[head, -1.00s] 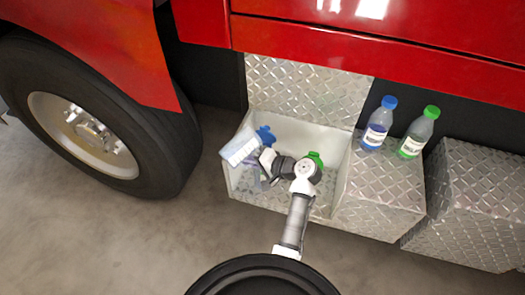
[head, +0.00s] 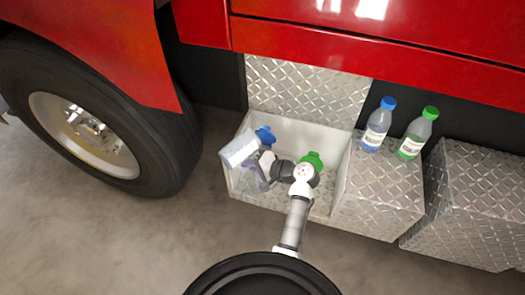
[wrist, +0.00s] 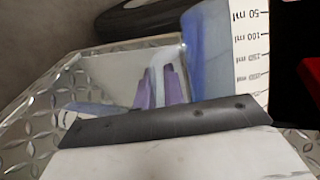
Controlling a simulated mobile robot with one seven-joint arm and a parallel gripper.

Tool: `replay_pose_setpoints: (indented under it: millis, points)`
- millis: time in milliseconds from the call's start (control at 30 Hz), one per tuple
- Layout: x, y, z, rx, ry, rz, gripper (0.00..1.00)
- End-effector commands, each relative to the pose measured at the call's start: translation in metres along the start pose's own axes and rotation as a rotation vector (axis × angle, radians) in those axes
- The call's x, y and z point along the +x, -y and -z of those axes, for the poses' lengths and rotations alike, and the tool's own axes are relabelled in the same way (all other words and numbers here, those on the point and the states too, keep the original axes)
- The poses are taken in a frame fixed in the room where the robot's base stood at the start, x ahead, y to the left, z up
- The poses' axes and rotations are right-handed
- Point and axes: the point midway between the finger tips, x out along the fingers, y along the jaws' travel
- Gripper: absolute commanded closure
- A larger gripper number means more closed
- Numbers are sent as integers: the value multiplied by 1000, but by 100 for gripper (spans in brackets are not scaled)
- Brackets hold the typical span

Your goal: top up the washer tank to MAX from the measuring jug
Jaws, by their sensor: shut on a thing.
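The measuring jug (head: 240,149) is tilted over the left part of the open white-lined compartment in the head view. In the wrist view its white millilitre scale (wrist: 252,50) stands beside blue liquid (wrist: 205,45). My gripper (head: 262,173) is shut on the jug; its fingers are partly hidden, and purple finger-like shapes show in the wrist view. A blue cap (head: 265,134) is just behind the jug and a green cap (head: 313,160) is behind my wrist. The washer tank's body and its MAX mark cannot be made out. I cannot tell whether liquid is flowing.
A blue-capped bottle (head: 376,130) and a green-capped bottle (head: 415,138) stand on the chequer-plate box (head: 380,190) at right. A large wheel (head: 100,130) is at left. Red bodywork (head: 380,35) overhangs the compartment (head: 318,133). The floor in front is clear.

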Motion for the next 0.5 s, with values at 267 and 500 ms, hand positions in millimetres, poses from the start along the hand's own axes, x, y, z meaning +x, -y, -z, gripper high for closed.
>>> replay_pose_setpoints:
  millis: [267,500]
  points:
    - [1,-1,-2,29,10,13,100]
    - [2,-2,-3,54,19,25,100]
